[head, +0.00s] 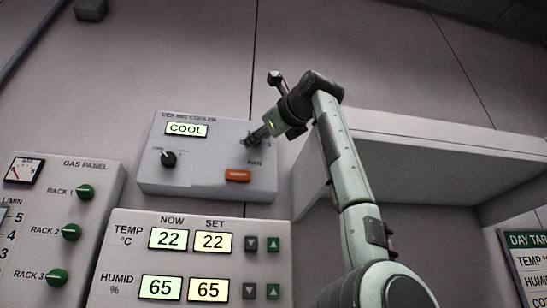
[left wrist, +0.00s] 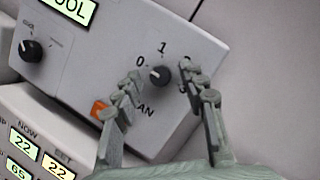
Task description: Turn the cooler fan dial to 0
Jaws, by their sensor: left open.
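The ceiling cooler box (head: 205,190) is mounted on the wall, with a lit COOL display. Its fan dial (left wrist: 159,76) is a small black knob in the left wrist view, with 0 printed at its left and 1 above; a third mark is partly hidden by a finger. A light mark shows on the knob, but I cannot tell surely where it points. My left gripper (head: 251,142) is at the right part of the box. In the wrist view its fingers (left wrist: 158,90) are open on either side of the dial; contact is unclear. My right gripper is not in view.
A second black knob (head: 169,159) and an orange switch (head: 238,176) are on the same box. Below are the temperature and humidity panel (head: 135,226) and the gas panel (head: 105,190) with green knobs. A white shelf (head: 430,150) juts out at the right.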

